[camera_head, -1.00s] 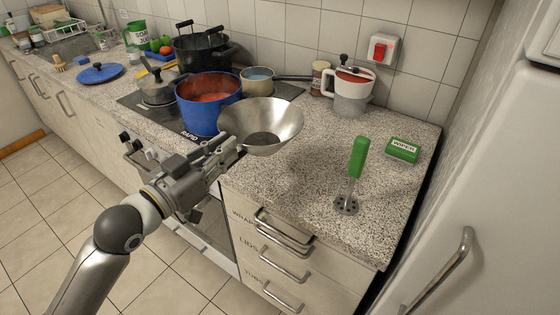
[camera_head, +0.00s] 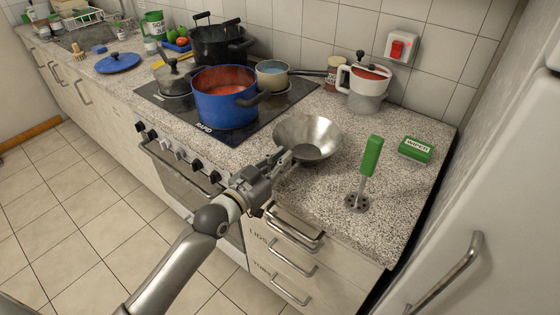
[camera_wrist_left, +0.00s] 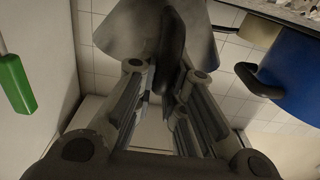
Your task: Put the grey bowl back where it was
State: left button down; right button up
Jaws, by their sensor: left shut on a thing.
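The grey metal bowl (camera_head: 322,136) is in the head view, right of the stove, over or on the speckled counter; I cannot tell whether its base touches. It is nearly level, with its inside visible. My right gripper is not in view.
A blue pot (camera_head: 222,108) of red food stands on the hob (camera_head: 285,100) left of the bowl. A green-handled masher (camera_head: 370,160) stands to the right, near a green wiper box (camera_head: 416,149). A white and grey jug (camera_head: 368,92) stands behind. Counter between bowl and masher is clear.

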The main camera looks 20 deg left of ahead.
pick_arm(q)
jog(key=shift+f, duration=0.15)
jog(key=c, duration=2)
grip_release()
jog(key=shift+f, duration=0.15)
jog(key=o, duration=0.5)
jog(key=b+v, duration=0.1)
jog(key=v, duration=1.1)
jog(key=shift+r+b, duration=0.3)
jog(key=shift+b, duration=0.05)
